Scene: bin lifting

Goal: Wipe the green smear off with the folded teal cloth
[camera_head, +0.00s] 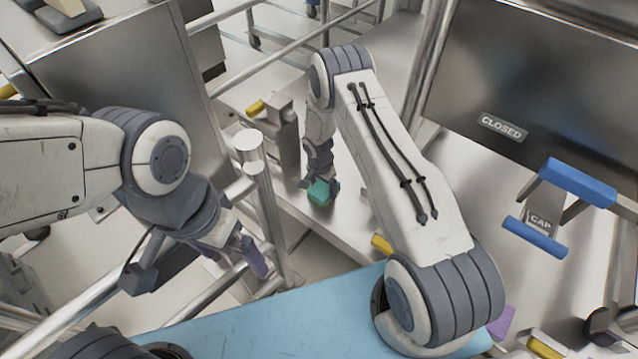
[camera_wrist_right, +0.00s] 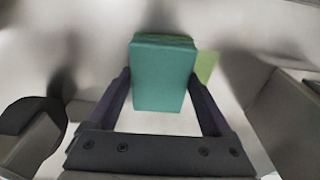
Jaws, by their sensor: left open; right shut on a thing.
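My right gripper (camera_head: 321,184) is shut on the folded teal cloth (camera_head: 320,193), low over the steel surface in the head view. In the right wrist view the teal cloth (camera_wrist_right: 162,75) sits between the two dark fingers of my right gripper (camera_wrist_right: 160,85). A patch of the green smear (camera_wrist_right: 207,66) shows just right of the cloth. The cloth may cover more of it, and I cannot tell whether it touches the surface. I cannot make out the smear in the head view. My left gripper (camera_head: 200,268) is open and empty at the left, near steel rails.
The steel surface (camera_head: 350,225) around the cloth looks mostly bare. A steel post (camera_head: 262,200) and rails stand between my grippers. A dark panel with a CLOSED sign (camera_head: 503,127) and a blue handle marked CAP (camera_head: 537,237) are on the right.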

